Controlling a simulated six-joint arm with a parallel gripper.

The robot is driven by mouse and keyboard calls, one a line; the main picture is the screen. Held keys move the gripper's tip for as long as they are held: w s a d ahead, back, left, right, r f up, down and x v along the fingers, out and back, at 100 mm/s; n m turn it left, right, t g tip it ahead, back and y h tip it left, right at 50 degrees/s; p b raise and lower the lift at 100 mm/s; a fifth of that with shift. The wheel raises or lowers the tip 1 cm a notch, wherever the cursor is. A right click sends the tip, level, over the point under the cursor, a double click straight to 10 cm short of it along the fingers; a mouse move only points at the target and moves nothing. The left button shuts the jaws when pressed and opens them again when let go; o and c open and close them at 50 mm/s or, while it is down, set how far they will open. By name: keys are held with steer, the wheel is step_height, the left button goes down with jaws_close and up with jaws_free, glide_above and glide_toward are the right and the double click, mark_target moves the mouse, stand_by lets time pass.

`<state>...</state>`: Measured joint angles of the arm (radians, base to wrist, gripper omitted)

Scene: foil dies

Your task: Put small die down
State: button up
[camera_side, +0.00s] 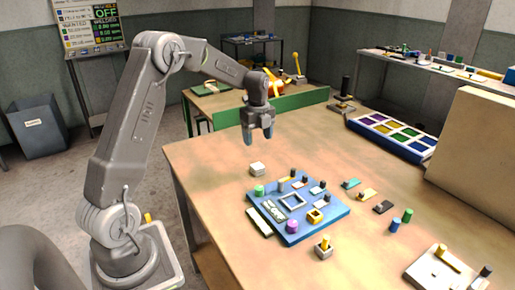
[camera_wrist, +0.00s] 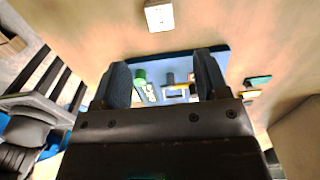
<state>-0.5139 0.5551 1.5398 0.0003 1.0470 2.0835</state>
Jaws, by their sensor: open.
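My gripper (camera_side: 258,136) is open and empty, high above the table near its back edge; in the wrist view its two fingers (camera_wrist: 163,72) stand wide apart with nothing between them. A small pale block (camera_side: 257,169) sits on the bare table below my gripper, behind the blue board; it also shows at the top of the wrist view (camera_wrist: 159,15). A blue board (camera_side: 331,221) carries several pieces, including a pale square frame (camera_side: 292,201) and a yellow square piece (camera_side: 315,217). A small block with a yellow knob (camera_side: 323,248) stands in front of the board. I cannot tell which piece is the small die.
Right of the board lie small coloured pieces (camera_side: 366,195) and blue and green cylinders (camera_side: 407,215). A blue tray of coloured squares (camera_side: 422,149) lies at the back right, near a tan panel (camera_side: 476,150). A pale plate (camera_side: 432,272) is at front right.

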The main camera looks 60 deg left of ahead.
steer(key=s+d+r+n+t, duration=0.3)
steer(key=s+d+r+n, duration=0.55)
steer(key=d+r, duration=0.55)
steer(key=s+d+f+n+t, duration=0.1)
steer(key=s+d+n, duration=0.3)
steer(key=s, duration=0.4)
steer(key=s+d+n+t, duration=0.1)
steer(key=s+d+n, duration=0.4)
steer(key=s+d, duration=0.1)
steer(key=shift+s+d+f+t, duration=0.25)
steer(key=shift+s+f+t, duration=0.1)
steer(key=shift+s, duration=0.5)
